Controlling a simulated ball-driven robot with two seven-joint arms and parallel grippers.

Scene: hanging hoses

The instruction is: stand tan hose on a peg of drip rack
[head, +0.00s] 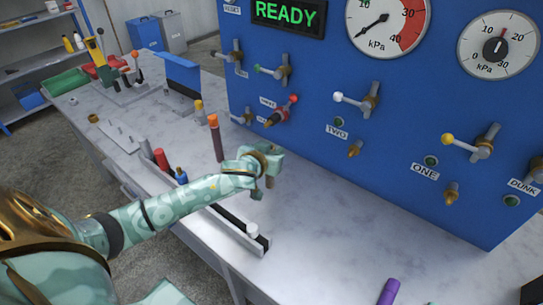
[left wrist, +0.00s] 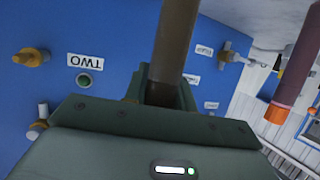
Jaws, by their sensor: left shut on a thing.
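My left gripper (head: 263,180) is above the table in front of the blue panel. It is shut on a brown hose, likely the tan hose (left wrist: 176,42), which runs up between the jaws in the left wrist view. In the head view the gripper and arm mostly hide this hose. A mauve-brown hose with an orange end (head: 216,142) stands upright just left of the gripper; it also shows at the right of the left wrist view (left wrist: 300,60). A long grey slotted bar with a white knob (head: 252,231) lies near the front edge; I cannot tell if it is the drip rack. My right gripper is out of view.
The blue panel (head: 390,150) with valves, nozzles and gauges stands close behind the gripper. Red (head: 161,160) and blue (head: 181,176) pieces stand left of the arm. A purple cylinder (head: 388,292) is at the front right. The table (head: 340,235) is clear between.

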